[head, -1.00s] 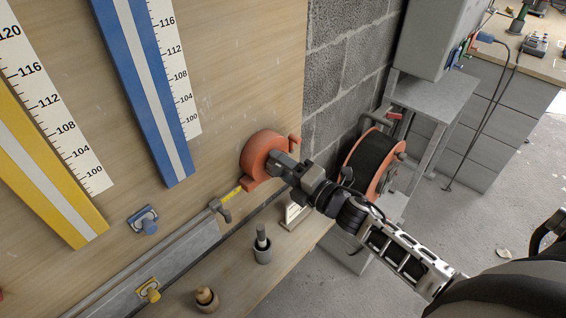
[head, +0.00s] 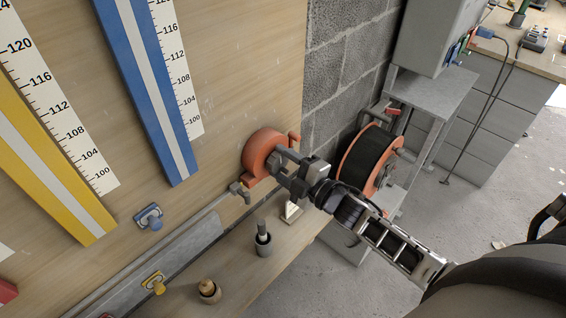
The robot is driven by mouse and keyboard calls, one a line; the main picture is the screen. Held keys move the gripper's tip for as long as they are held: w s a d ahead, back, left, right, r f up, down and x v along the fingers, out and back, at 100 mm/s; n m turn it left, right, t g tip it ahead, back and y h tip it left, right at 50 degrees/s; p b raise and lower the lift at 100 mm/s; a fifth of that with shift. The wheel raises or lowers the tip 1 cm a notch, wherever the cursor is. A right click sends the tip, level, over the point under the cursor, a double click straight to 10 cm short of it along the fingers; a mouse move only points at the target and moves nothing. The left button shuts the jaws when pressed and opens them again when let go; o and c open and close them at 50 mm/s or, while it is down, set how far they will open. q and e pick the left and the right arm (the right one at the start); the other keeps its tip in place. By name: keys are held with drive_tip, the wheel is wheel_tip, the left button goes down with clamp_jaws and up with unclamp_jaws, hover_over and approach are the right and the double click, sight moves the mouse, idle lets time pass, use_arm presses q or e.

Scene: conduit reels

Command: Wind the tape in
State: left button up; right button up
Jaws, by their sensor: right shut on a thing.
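The orange tape reel (head: 258,148) is on the wooden board, near its right edge. An orange knob (head: 295,138) sticks out at its right side. A grey metal end piece (head: 240,190) lies close against the lower left of the reel, and no yellow tape shows between them. My right gripper (head: 281,163) is at the front of the reel, shut on a part of it; its fingers hide which part. My left gripper is not in view.
A large black and orange reel (head: 370,163) stands just right of my gripper.

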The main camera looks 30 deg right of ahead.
idle(0.3)
drive_tip(key=o, duration=1)
drive_tip(key=b+v, duration=0.1)
drive_tip(key=v, duration=1.5)
drive_tip(key=shift+f, duration=0.1)
drive_tip(key=s+a+f+m+g+h, duration=0.1)
drive_tip(key=a+f+m+g, duration=0.1)
drive_tip(key=a+m, duration=0.3)
drive_tip(key=s+a+f+m+g+h, duration=0.1)
drive_tip(key=a+f+m+g, duration=0.1)
drive_tip(key=a+f+m, duration=0.1)
drive_tip(key=s+a+f+m+g, duration=0.2)
drive_tip(key=a+f+m, duration=0.1)
drive_tip(key=a+m, duration=0.3)
drive_tip(key=shift+s+a+m+g+h, duration=0.1)
drive_tip(key=shift+a+m+g+h, duration=0.25)
drive_tip(key=shift+m, duration=0.25)
